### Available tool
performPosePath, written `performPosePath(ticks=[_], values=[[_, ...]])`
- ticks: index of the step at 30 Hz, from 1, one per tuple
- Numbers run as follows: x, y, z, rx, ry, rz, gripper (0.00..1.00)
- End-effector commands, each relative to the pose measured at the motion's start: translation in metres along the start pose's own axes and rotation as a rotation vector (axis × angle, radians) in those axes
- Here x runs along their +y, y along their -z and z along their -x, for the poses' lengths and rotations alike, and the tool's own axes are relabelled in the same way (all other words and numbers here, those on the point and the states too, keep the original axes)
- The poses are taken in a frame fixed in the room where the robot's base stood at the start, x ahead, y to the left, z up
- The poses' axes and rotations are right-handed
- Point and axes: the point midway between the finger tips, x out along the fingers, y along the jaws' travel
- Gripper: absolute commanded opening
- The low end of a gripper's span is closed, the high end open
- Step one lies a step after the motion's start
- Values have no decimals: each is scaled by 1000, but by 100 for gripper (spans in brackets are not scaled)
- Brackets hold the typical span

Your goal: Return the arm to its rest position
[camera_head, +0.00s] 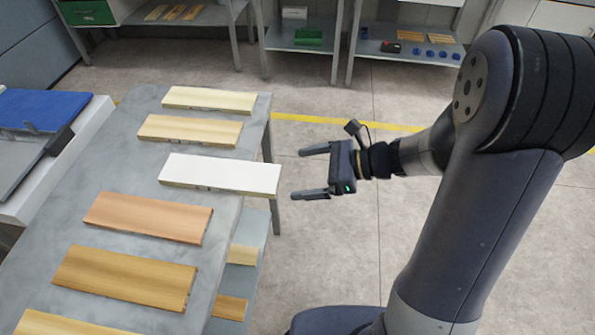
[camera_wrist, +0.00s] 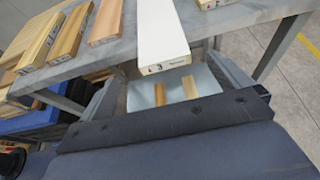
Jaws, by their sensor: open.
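My gripper (camera_head: 308,171) is open and empty in the head view. Its two fingers point left toward the white board (camera_head: 222,174) on the grey table (camera_head: 228,215), with a gap between them and the board's end. The arm reaches in from the right over the floor. In the wrist view the white board (camera_wrist: 160,35) shows end-on with dark marks on its end face. My gripper (camera_wrist: 175,95) shows only partly there, and the dark body fills the lower part.
Several wooden boards (camera_head: 148,217) lie in a row on the table, with more boards (camera_head: 243,254) on its lower shelf. A machine with a blue pad (camera_head: 42,108) stands left. Shelves with a green box (camera_head: 308,37) stand behind. The floor (camera_head: 325,240) beside the table is clear.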

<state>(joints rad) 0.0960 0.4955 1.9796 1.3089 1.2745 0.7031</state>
Motion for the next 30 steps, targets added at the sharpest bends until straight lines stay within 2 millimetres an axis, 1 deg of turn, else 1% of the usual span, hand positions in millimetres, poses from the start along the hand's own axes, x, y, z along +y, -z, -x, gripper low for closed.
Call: performPosePath(ticks=[9, 14, 20, 30], values=[[0, 0, 0, 0, 0, 0, 98], [0, 0, -9, 0, -4, 0, 98], [1, 0, -38, 0, -6, 0, 98], [-1, -3, -95, 1, -6, 0, 98]])
